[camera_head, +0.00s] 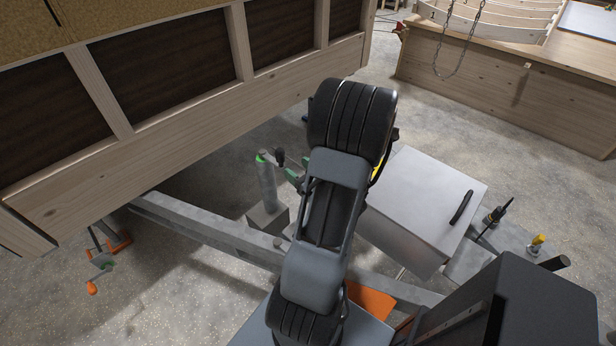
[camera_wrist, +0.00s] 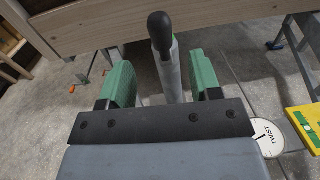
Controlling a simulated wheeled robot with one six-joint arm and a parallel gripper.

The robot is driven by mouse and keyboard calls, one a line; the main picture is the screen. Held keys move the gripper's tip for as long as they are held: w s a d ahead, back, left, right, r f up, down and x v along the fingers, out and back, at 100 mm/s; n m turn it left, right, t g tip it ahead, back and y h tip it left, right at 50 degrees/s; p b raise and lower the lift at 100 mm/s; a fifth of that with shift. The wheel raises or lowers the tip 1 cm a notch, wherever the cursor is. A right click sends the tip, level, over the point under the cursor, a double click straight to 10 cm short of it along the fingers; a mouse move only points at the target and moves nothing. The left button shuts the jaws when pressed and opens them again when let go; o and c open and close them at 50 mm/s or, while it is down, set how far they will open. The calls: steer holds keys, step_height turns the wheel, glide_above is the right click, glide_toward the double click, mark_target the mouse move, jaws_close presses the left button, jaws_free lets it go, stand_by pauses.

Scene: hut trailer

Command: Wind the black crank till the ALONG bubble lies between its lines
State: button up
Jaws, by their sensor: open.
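The black crank's knob (camera_head: 280,157) stands beside the top of a grey jack post (camera_head: 268,188) with a green ring. In the wrist view the upright black grip (camera_wrist: 160,32) shows ahead, in line with the gap between the jaws. My gripper (camera_wrist: 160,72) has two green fingers spread apart, with nothing held between them. In the head view my gripper (camera_head: 292,176) is just right of the post, partly hidden by my arm. A yellow level (camera_wrist: 306,124) with a green vial lies at the right edge of the wrist view; its bubble is too small to read.
A white TWIST dial (camera_wrist: 268,136) sits beside the level. The wooden trailer wall (camera_head: 190,135) overhangs the post from the left. An orange-handled crank (camera_head: 92,287) hangs at lower left. A pale metal box (camera_head: 425,195) stands right of my arm.

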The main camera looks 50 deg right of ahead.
steer(key=s+p, duration=0.3)
steer(key=p, duration=0.1)
steer(key=shift+s+a+r, duration=0.1)
steer(key=shift+s+a, duration=0.25)
steer(key=shift+s, duration=0.05)
steer(key=shift+c, duration=0.5)
